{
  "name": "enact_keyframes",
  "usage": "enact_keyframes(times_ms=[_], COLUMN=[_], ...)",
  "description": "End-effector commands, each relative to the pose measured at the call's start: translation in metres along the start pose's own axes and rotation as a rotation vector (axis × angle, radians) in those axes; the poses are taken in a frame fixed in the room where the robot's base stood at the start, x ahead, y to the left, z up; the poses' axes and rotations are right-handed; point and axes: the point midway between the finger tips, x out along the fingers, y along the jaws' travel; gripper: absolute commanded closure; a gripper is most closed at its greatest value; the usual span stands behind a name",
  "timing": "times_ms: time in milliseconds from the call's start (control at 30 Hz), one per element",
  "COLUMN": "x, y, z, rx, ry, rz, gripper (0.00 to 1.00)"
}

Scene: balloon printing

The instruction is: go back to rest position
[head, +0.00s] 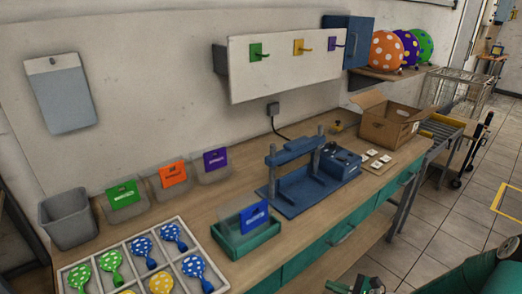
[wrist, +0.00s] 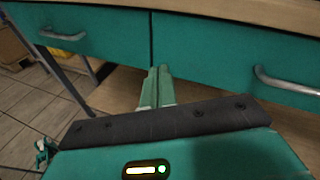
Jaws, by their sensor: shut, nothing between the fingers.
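My gripper (wrist: 157,78) shows in the wrist view with its two green fingers together and nothing between them. It points toward the teal drawer fronts (wrist: 215,45) of the workbench, below the wooden top edge. I cannot tell how far the fingertips are from the drawers. In the head view, a green and dark part at the bottom edge may be mine, but I cannot make out the gripper there. The workbench top (head: 215,190) lies along the wall.
The bench holds a blue press (head: 295,180), a green tray (head: 245,235), a white divided tray (head: 66,270) of dotted balloons, a grey bin (head: 67,220) and a cardboard box (head: 390,125). Drawer handles (wrist: 285,80) jut out. Tiled floor (head: 450,220) is open at the right.

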Motion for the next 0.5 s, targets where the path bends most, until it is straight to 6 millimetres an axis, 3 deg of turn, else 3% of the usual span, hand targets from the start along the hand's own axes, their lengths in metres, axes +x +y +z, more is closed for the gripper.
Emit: enact_keyframes(times_ms=[100, 500], x=[0.005, 0.002], y=[0.01, 0.046], z=[0.033, 0.127], rx=[-0.139, -0.596], ry=[0.065, 0.276], rz=[0.159, 0.61], gripper=[1.0, 1.0])
